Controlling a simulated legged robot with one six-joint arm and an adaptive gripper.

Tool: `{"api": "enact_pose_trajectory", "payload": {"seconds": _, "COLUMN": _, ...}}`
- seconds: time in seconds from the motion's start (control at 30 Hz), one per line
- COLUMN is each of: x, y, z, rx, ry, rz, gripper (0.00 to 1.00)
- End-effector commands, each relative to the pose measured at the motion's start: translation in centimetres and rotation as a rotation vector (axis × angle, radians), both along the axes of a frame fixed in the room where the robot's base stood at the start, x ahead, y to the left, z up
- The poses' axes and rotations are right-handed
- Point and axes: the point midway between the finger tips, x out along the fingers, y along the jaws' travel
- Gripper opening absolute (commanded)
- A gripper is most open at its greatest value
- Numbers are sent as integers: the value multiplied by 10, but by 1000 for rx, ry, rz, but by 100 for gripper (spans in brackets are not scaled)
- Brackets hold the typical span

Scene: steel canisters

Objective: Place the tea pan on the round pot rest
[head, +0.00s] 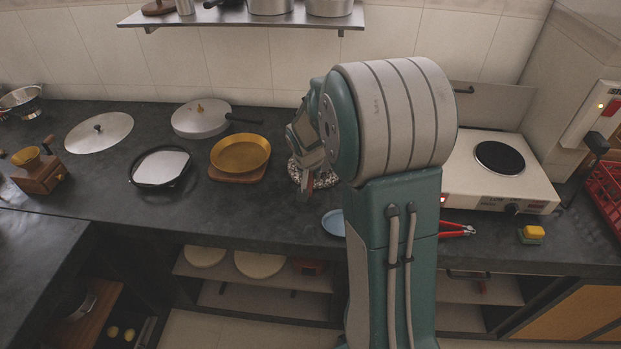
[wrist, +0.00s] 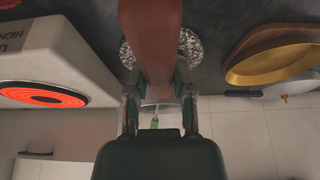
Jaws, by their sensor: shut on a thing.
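My gripper (wrist: 159,90) is shut on the reddish-brown handle of the tea pan (wrist: 152,38), which rises between the fingers in the wrist view. Most of the pan's body is hidden by the handle and my gripper. The round pot rest (wrist: 190,46) is a speckled grey-white disc that shows on both sides of the handle. In the head view the pot rest (head: 326,179) is partly covered by my arm, and my gripper (head: 303,158) is just over its left part. I cannot tell whether the pan touches the rest.
A golden pan (head: 240,152) on a wooden board stands to the left. A white hot plate (head: 490,182) stands to the right; its burner (wrist: 42,95) glows red in the wrist view. A blue dish (head: 332,222) lies near the front edge, and a shelf (head: 240,19) hangs above.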

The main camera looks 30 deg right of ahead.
Motion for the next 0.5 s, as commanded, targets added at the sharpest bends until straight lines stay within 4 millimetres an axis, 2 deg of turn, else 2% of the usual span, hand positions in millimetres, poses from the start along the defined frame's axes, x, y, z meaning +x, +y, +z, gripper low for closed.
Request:
{"api": "enact_pose_trajectory", "payload": {"seconds": 0.1, "x": 0, "y": 0, "z": -16, "rx": 0, "ry": -1, "rz": 1, "gripper": 0}}
{"api": "enact_pose_trajectory", "payload": {"seconds": 0.3, "x": 0, "y": 0, "z": -19, "rx": 0, "ry": 0, "rz": 0, "gripper": 0}}
{"api": "enact_pose_trajectory", "payload": {"seconds": 0.33, "x": -1, "y": 0, "z": -21, "rx": 1, "ry": 5, "rz": -1, "gripper": 36}}
{"api": "enact_pose_trajectory", "payload": {"seconds": 0.4, "x": -1, "y": 0, "z": -21, "rx": 1, "ry": 5, "rz": -1, "gripper": 65}}
{"api": "enact_pose_trajectory", "payload": {"seconds": 0.5, "x": -1, "y": 0, "z": -20, "rx": 1, "ry": 4, "rz": 0, "gripper": 65}}
